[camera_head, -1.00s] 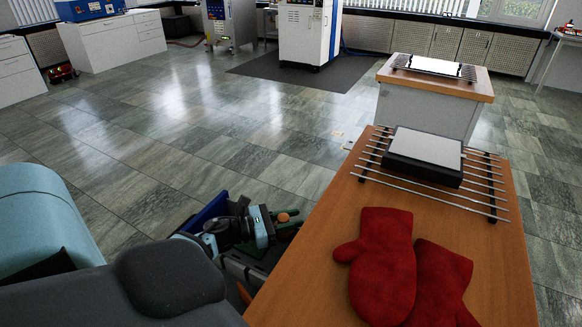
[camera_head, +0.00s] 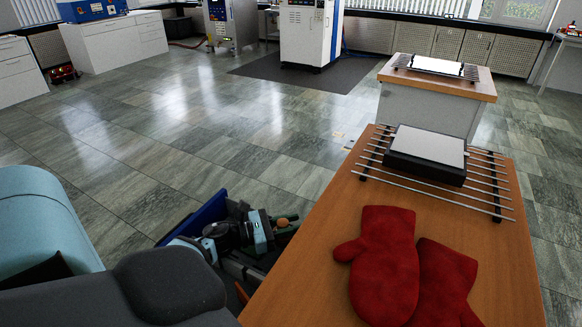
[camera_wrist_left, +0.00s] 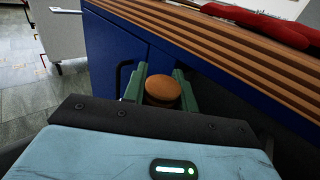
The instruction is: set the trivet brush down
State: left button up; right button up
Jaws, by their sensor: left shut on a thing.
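My left gripper (camera_head: 280,226) is beside the left edge of the table, low and partly hidden by its own wrist. Its green fingers are shut on the trivet brush, of which only a round brown wooden end (camera_head: 283,222) shows. In the left wrist view the same brown end (camera_wrist_left: 162,90) sits between the two green fingers, in front of a blue cabinet front (camera_wrist_left: 115,50). The rest of the brush is hidden. My right gripper is not in view.
The wooden table (camera_head: 310,262) carries two red oven mitts (camera_head: 385,255) and a metal-rod trivet (camera_head: 485,200) with a dark, pale-topped block (camera_head: 428,146) on it. Bare wood lies left of the mitts. A second trivet (camera_head: 437,66) stands on a farther cabinet (camera_head: 425,105).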

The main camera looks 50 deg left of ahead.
pick_arm(q)
jog(key=o, duration=1)
jog(key=shift+o, duration=0.2)
jog(key=shift+r, duration=0.1)
jog(key=shift+r+p, duration=0.9)
jog(key=shift+p, duration=0.1)
jog(key=b+v, duration=0.1)
jog(key=v, duration=0.6)
jog(key=shift+s+a+f, duration=0.15)
jog(key=shift+s+f, duration=0.05)
jog(key=shift+f, duration=0.1)
